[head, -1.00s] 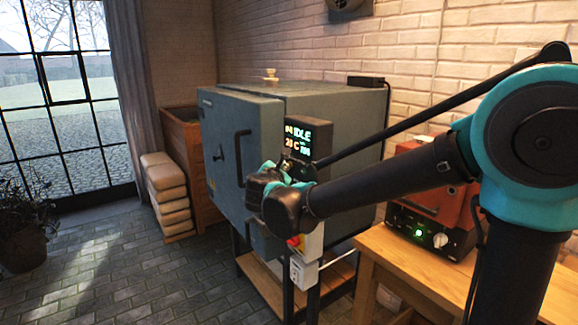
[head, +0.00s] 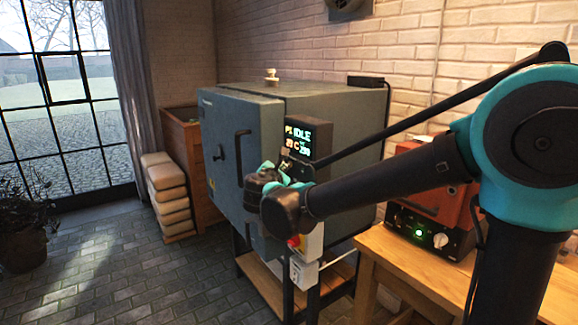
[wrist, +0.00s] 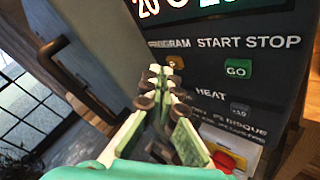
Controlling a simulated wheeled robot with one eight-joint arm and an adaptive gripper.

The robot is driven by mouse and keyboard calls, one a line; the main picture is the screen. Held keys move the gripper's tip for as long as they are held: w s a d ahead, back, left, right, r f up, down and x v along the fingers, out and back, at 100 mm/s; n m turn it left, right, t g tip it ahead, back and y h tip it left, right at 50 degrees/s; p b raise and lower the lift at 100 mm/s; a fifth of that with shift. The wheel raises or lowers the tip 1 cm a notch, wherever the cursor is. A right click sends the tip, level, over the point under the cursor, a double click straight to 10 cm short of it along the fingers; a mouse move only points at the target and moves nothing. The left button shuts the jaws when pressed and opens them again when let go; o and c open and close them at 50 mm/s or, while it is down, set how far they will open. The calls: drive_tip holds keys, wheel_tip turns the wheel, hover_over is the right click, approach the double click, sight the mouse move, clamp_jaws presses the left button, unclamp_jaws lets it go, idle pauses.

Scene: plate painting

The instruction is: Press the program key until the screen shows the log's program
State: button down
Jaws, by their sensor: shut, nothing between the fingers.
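The kiln's control panel carries a lit screen (head: 300,138) reading IDLE, with a program number before it that is too small to read surely. In the wrist view only the bottom of the screen (wrist: 195,8) shows, with the lower line cut off. The program key (wrist: 175,61) is an orange-yellow button under the word PROGRAM, partly hidden by my fingertips. My gripper (wrist: 172,78) is shut and empty, its tips right at the key; whether they touch cannot be told. In the head view my gripper (head: 284,172) is in front of the panel. No log is visible.
A green GO key (wrist: 238,68) sits right of the program key, with a HEAT control (wrist: 240,109) below. A red button (wrist: 229,161) on a yellow base is lower. The kiln door handle (head: 240,158) stands out left. A wooden table (head: 420,262) is at the right.

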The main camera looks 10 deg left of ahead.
drive_tip(key=shift+s+a, duration=0.2)
drive_tip(key=shift+s, duration=0.05)
drive_tip(key=shift+w+d, duration=0.1)
idle(0.3)
drive_tip(key=shift+w+d, duration=0.2)
drive_tip(key=shift+w+d, duration=0.25)
drive_tip(key=shift+w, duration=0.05)
idle(0.9)
drive_tip(key=shift+a, duration=0.1)
drive_tip(key=shift+s+a, duration=0.45)
drive_tip(key=shift+s, duration=0.15)
idle(0.4)
